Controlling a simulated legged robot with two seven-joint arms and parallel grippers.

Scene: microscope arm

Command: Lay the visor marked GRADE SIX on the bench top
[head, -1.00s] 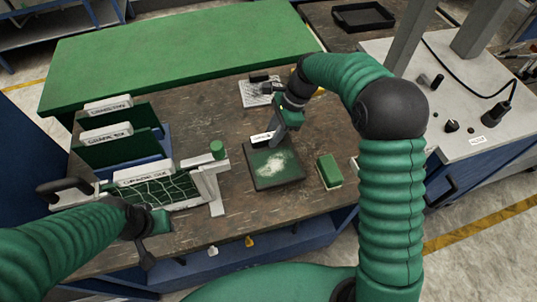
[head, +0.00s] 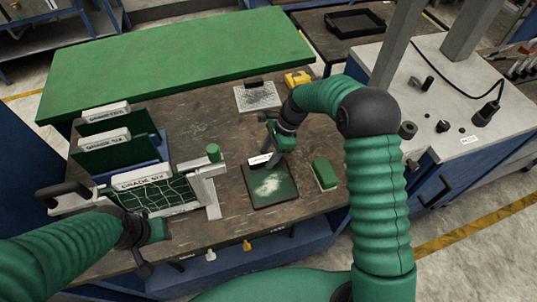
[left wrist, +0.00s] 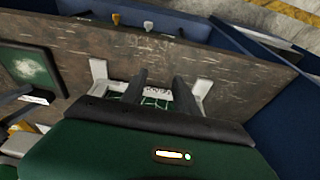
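A dark green plate with a white grid and a tab reading GRADE SIX (head: 145,197) stands in a pale frame (head: 208,190) at the left front of the bench. Two more dark green plates (head: 112,155) with white tabs stand behind it; the middle tab seems to read the same, and the rear one is too small to read. My left gripper (left wrist: 158,85) is open, its fingers apart with the pale tab showing between them. My right gripper (head: 268,152) is at the tab edge of a dark plate (head: 280,190) with a pale smear; its fingertips are unclear.
A green block (head: 324,173) lies right of the smeared plate. A grey patterned pad (head: 257,98) and a yellow item (head: 297,79) are at the back. The bench top (head: 190,115) is bare between plates and pad.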

